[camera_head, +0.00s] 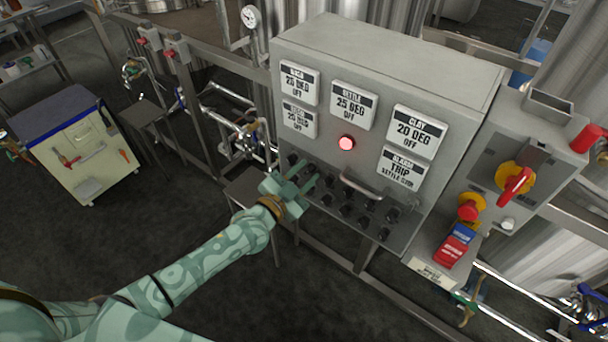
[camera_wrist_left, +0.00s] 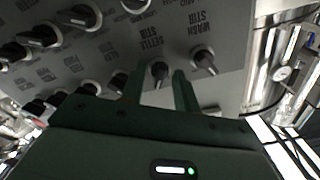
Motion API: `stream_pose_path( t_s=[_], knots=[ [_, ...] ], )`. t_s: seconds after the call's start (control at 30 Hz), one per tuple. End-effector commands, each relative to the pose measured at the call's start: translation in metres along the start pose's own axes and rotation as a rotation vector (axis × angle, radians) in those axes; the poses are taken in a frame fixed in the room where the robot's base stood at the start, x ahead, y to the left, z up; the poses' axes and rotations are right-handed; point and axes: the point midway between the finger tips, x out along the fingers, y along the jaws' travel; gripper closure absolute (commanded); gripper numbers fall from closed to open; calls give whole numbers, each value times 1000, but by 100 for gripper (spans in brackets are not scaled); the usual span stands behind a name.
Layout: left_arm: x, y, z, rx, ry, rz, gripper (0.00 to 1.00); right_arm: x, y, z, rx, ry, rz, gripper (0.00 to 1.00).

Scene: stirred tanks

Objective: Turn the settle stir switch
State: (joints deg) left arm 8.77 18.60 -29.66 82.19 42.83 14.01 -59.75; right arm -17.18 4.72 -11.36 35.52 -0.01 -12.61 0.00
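The settle stir switch appears to be the black knob with a pale pointer (camera_wrist_left: 158,72) in the left wrist view; the tilted label beside it seems to read settle stir. My left gripper (camera_wrist_left: 160,80) is open, its two green fingers on either side of this knob with a visible gap on each side. In the head view my left gripper (camera_head: 306,182) is at the left part of the knob rows on the grey control panel (camera_head: 385,65) and hides some knobs. A neighbouring knob (camera_wrist_left: 204,62) is just right of the fingers in the wrist view. My right gripper is not in view.
Several other knobs (camera_head: 363,222) fill the lower panel, close to the fingers. A red rotary handle (camera_head: 515,186) is on the box at right. Open floor lies at left.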

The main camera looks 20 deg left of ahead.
Motion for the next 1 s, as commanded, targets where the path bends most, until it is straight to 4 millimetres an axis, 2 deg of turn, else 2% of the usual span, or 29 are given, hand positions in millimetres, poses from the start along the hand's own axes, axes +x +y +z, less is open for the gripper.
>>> stream_pose_path(
  t_s=[0.1, 0.13, 0.23, 0.67, 1.0],
  knots=[
    [0, 0, 0, 0, 0, 0, 69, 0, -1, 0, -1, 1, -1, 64],
    [0, 0, 0, 0, 0, 0, 72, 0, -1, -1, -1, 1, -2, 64],
    [0, 0, 0, 0, 0, 0, 100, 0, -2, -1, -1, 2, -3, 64],
    [0, 0, 0, -57, -1, 0, 100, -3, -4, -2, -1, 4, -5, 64],
    [0, -1, -1, -305, -1, 0, 100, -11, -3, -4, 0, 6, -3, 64]
  ],
)
